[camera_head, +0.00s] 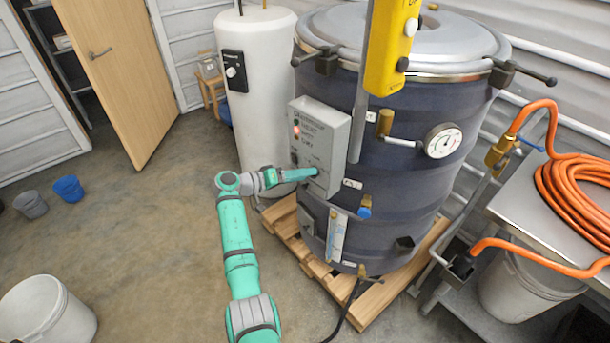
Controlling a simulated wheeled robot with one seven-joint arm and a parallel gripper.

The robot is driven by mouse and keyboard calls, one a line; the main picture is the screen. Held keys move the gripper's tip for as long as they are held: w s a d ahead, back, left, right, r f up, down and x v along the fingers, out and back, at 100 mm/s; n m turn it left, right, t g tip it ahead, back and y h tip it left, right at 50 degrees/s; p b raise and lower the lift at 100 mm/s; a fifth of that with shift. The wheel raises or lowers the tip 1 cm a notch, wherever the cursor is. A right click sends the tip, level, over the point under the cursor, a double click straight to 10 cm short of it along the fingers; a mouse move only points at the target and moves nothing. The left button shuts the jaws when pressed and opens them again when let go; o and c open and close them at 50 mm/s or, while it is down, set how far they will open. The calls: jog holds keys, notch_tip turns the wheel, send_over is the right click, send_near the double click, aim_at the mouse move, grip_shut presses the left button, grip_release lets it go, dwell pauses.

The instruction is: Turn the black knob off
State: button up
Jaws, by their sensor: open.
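A grey control box (322,140) is mounted on the front of the large dark hopper (420,190). It has a lit red lamp (296,130) and small dark markings or controls on its face. No black knob shows clearly on it; its lower part is partly behind my gripper. A small black knob (402,64) does show on the yellow box at the top. My gripper (314,173) is open, its teal fingers pointing right at the lower part of the grey box. I cannot tell whether they touch it.
A white tank (262,110) with a black panel (235,71) stands left of the hopper. The hopper sits on a wooden pallet (284,224). A steel table (530,205) with an orange hose (570,185) is at right. The floor at left is mostly clear around several buckets.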

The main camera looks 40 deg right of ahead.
jog(key=v, duration=0.9)
jog(key=shift+w+a, duration=0.15)
